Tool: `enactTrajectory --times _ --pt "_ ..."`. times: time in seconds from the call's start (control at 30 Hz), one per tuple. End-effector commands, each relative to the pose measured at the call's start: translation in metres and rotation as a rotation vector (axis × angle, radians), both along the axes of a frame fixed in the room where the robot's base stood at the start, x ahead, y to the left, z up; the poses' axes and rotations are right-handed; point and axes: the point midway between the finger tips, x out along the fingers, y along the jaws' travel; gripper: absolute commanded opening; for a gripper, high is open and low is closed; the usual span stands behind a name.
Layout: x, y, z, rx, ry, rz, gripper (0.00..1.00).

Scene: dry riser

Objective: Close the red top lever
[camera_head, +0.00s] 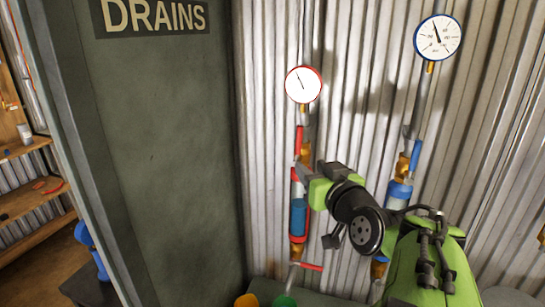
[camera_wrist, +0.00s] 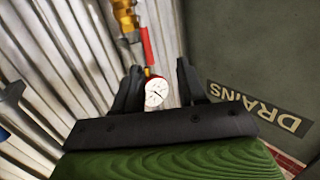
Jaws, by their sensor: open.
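The red top lever (camera_head: 298,141) stands upright along the thin pipe under the red-rimmed gauge (camera_head: 303,84), beside a brass valve (camera_head: 305,153). In the wrist view, where the picture is turned over, the red lever (camera_wrist: 147,46) runs from the brass valve (camera_wrist: 127,20) toward the gauge (camera_wrist: 157,93). My gripper (camera_head: 316,206) is open and empty, in front of the red riser and below and right of the lever in the head view. In the wrist view my fingers (camera_wrist: 160,76) frame the gauge, with the lever beyond the fingertips. No contact with the lever shows.
A red-banded clear tube with blue liquid (camera_head: 299,215) hangs below the valve, above a lower red lever (camera_head: 311,267). A blue riser with its gauge (camera_head: 438,37) stands to the right. The green DRAINS panel (camera_head: 160,150) is left; corrugated metal (camera_head: 262,130) lies behind.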

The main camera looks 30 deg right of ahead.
Motion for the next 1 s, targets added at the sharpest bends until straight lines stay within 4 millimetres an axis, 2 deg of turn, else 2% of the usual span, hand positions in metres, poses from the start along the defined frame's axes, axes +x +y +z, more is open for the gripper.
enactTrajectory --times 0.03,0.07,0.17,0.23,0.7,0.83,1.0 --pt "-0.006 -0.014 0.000 -0.001 -0.038 -0.027 0.41" --pt "-0.008 -0.019 0.002 -0.002 -0.055 -0.035 0.41" --pt "-0.008 -0.025 0.008 -0.005 -0.079 -0.044 0.41" --pt "0.000 -0.026 0.010 -0.005 -0.079 -0.041 0.41" --pt "0.111 -0.053 0.011 -0.001 -0.079 -0.038 0.41" --pt "0.133 -0.059 0.010 -0.001 -0.078 -0.040 0.41" --pt "0.143 -0.062 0.010 -0.003 -0.077 -0.043 0.41"
